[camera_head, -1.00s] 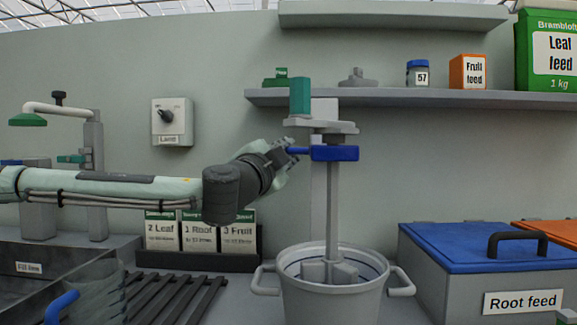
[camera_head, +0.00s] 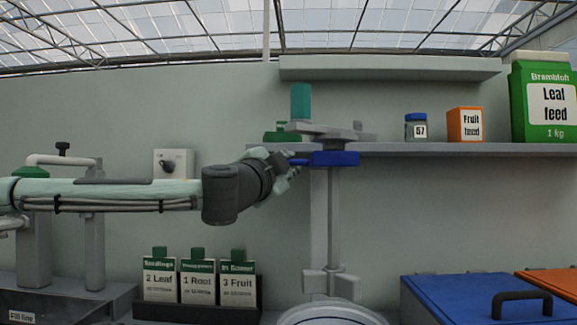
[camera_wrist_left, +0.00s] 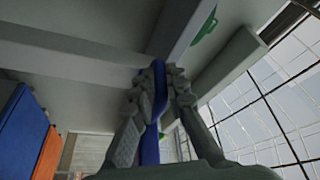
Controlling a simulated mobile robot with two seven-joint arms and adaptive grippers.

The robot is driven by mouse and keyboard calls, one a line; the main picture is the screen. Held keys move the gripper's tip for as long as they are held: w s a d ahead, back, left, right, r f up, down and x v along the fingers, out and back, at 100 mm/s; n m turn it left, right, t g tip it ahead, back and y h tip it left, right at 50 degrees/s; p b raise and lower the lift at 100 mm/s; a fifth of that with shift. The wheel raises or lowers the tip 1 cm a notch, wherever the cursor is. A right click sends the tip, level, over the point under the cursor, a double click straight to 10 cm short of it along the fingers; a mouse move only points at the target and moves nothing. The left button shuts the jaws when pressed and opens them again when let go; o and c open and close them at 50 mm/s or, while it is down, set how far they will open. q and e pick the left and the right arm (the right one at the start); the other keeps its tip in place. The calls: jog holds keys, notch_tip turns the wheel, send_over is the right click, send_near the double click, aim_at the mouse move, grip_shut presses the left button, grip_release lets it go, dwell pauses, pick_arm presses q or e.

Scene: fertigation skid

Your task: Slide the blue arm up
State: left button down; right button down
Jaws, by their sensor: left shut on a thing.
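The blue arm (camera_head: 335,159) sits on the grey stirrer column (camera_head: 333,220), level with the lower wall shelf. My left gripper (camera_head: 293,163) comes in from the left and is shut on the thin blue bar at the arm's left end. In the left wrist view my left gripper's fingers (camera_wrist_left: 160,78) close around the blue arm (camera_wrist_left: 150,145). The stirrer's grey paddles (camera_head: 332,284) hang above the white pot (camera_head: 332,314), whose rim shows at the bottom edge. My right gripper is not in view.
The lower shelf (camera_head: 455,149) runs right beside the stirrer head and holds a jar (camera_head: 416,127), an orange box (camera_head: 465,124) and a green carton (camera_head: 544,100). A higher shelf (camera_head: 390,68) is above. A blue-lidded bin (camera_head: 450,300) stands at right.

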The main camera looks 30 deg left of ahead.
pick_arm(q)
jog(key=shift+s+a+r, duration=0.1)
jog(key=shift+r, duration=0.55)
jog(key=c, duration=1.6)
grip_release()
jog(key=shift+o, duration=0.2)
jog(key=shift+f, duration=0.15)
jog(key=v, duration=0.7)
jog(key=shift+s, duration=0.15)
jog(key=shift+f, duration=0.2)
